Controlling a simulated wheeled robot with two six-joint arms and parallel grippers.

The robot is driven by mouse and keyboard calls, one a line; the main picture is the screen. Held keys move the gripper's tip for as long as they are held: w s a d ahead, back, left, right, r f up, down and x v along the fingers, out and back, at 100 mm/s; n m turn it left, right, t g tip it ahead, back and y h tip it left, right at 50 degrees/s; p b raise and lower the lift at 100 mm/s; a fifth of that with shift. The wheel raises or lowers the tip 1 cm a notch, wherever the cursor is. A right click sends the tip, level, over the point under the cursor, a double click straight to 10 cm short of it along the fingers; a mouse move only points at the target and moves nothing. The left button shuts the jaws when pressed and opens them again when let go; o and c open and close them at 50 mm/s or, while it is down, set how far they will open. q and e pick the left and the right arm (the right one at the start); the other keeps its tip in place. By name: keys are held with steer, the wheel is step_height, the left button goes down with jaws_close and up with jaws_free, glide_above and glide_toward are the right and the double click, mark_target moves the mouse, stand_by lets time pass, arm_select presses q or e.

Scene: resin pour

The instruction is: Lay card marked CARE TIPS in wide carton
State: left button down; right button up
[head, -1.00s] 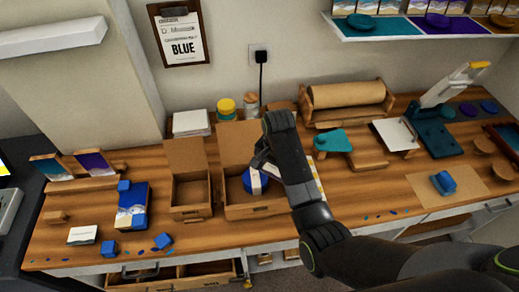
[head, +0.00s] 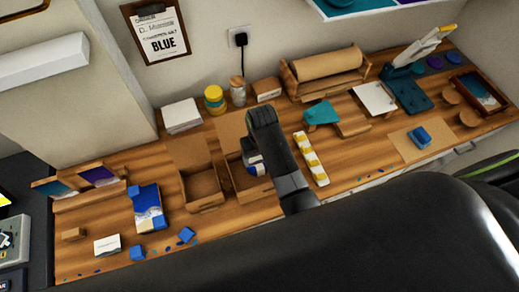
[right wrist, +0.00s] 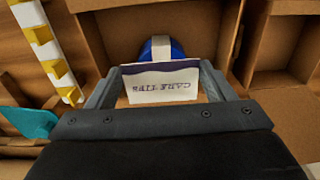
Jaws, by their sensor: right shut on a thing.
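My right gripper (right wrist: 162,70) is shut on the white card marked CARE TIPS (right wrist: 165,88), which has a dark band along one edge. The lettering appears upside down in the right wrist view. The wide carton (right wrist: 90,42) lies beneath and beyond the card, open. Inside it sits a blue round thing with a white band (right wrist: 160,46). The left gripper is not in view.
A narrower open carton (head: 203,205) stands just left of the wide one. A yellow-and-white strip (head: 312,158) lies to its right. Jars (head: 214,100) and a white stack (head: 181,115) stand behind.

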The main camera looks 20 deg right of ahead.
steer(key=shift+f+b, duration=0.5)
steer(key=shift+f, duration=2.15)
steer(key=o, duration=0.8)
steer(key=shift+c, duration=0.2)
steer(key=shift+r, duration=0.1)
step_height(320, 180, up, 2)
steer(key=shift+w+r+p, duration=0.1)
steer(key=shift+r+p, duration=0.05)
steer(key=shift+p, duration=0.4)
steer(key=shift+r, duration=2.75)
